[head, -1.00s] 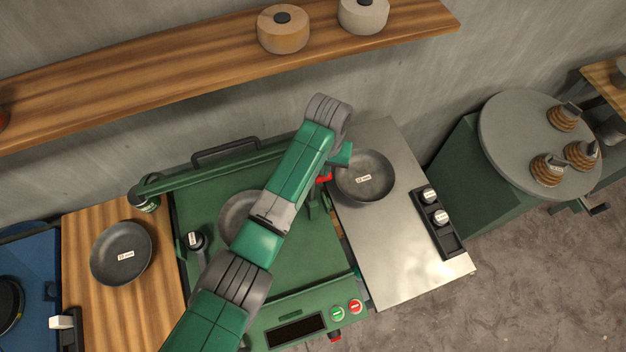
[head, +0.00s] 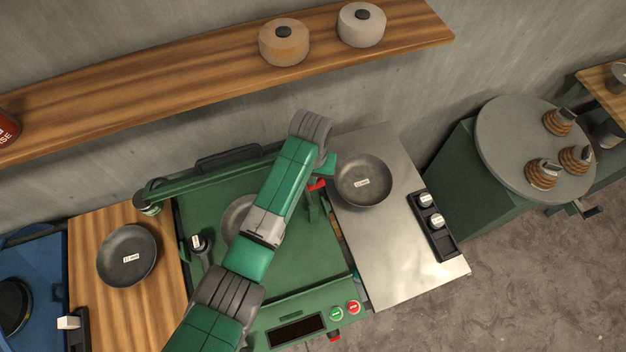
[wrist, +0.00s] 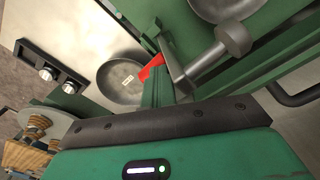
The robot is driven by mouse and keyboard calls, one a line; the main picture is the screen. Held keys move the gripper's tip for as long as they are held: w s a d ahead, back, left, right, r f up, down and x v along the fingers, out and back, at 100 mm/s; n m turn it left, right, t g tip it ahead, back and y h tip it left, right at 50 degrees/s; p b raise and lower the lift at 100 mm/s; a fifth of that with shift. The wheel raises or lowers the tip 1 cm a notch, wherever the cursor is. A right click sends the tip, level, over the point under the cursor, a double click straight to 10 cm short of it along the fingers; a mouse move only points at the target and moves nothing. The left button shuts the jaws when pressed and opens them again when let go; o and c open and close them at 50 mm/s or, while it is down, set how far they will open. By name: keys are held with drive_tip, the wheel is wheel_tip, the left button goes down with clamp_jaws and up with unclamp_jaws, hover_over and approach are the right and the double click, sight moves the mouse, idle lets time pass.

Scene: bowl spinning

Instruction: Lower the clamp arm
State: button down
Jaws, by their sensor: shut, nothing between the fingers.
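A green machine (head: 205,215) stands in the middle of the head view. A long green bar, likely the clamp arm (head: 225,177), runs along its back edge to a round dark-and-green end (head: 147,204) at left. It seems to show as a green beam in the wrist view (wrist: 268,68). A red lever (head: 317,184) sits on the machine's right side; the wrist view shows it close ahead (wrist: 151,68). A grey bowl (head: 238,213) on the machine is partly hidden by my arm. My gripper (head: 326,166) is shut and empty by the red lever; contact cannot be told.
Another bowl (head: 127,255) rests on the wooden table (head: 95,310) at left. A shelf (head: 200,80) with two lidded pots hangs behind. A round stand (head: 505,150) is far right.

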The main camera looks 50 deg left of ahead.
drive_tip(key=shift+s+a, duration=0.15)
drive_tip(key=shift+s, duration=0.35)
drive_tip(key=shift+s+a+p, duration=0.2)
drive_tip(key=shift+s+p, duration=0.25)
drive_tip(key=shift+p, duration=0.05)
drive_tip(key=shift+s+a+p, duration=0.2)
drive_tip(key=shift+s+p, duration=0.25)
drive_tip(key=s+a+f+p, duration=0.2)
drive_tip(key=s+f, duration=0.1)
drive_tip(key=s, duration=0.4)
drive_tip(key=shift+s+a+f, duration=0.2)
drive_tip(key=shift+a+f, duration=0.1)
drive_tip(key=shift+a, duration=0.1)
drive_tip(key=shift+s+f, duration=0.1)
drive_tip(key=shift+s+a+f, duration=0.35)
drive_tip(key=shift+s+f, duration=0.5)
